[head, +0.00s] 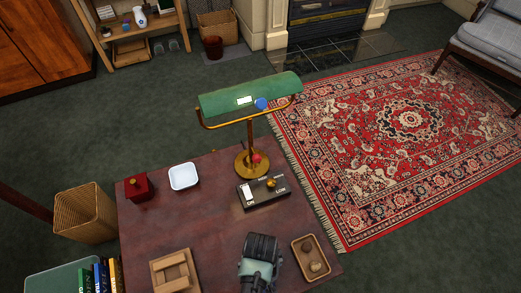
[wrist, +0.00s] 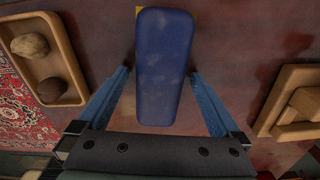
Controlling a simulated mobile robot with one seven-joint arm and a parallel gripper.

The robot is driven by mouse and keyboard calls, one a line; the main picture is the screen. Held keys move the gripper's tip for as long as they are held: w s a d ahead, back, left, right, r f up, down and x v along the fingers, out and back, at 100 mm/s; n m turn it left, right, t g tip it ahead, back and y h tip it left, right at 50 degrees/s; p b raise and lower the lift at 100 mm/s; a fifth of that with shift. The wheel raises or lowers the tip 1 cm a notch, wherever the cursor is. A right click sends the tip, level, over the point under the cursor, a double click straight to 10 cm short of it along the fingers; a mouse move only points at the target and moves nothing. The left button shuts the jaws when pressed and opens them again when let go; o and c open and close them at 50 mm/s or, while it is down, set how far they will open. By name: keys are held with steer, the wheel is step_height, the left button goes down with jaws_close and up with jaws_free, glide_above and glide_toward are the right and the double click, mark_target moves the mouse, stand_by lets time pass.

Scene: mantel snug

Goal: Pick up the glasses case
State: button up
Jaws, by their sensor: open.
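The glasses case, a long dark-blue rounded case (wrist: 165,65), lies on the reddish-brown desk in the wrist view. My gripper (wrist: 160,76) is open, with one blue finger on each side of the case's lower half. A narrow gap shows on both sides, and the fingers do not visibly touch it. I cannot tell the exact height of the fingertips over the desk. A bit of yellow shows at the case's far end. In the head view my gripper (head: 260,262) is at the desk's front, and the case is hidden there.
A wooden tray (head: 301,244) with two brown stones is right of my gripper. A wooden block-like holder (head: 154,274) is to the left. Behind stand a dark box-shaped device (head: 264,201), a green-shaded lamp (head: 215,104), a white dish (head: 183,177) and a red box (head: 138,197).

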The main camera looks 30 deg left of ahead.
steer(key=c, duration=1.4)
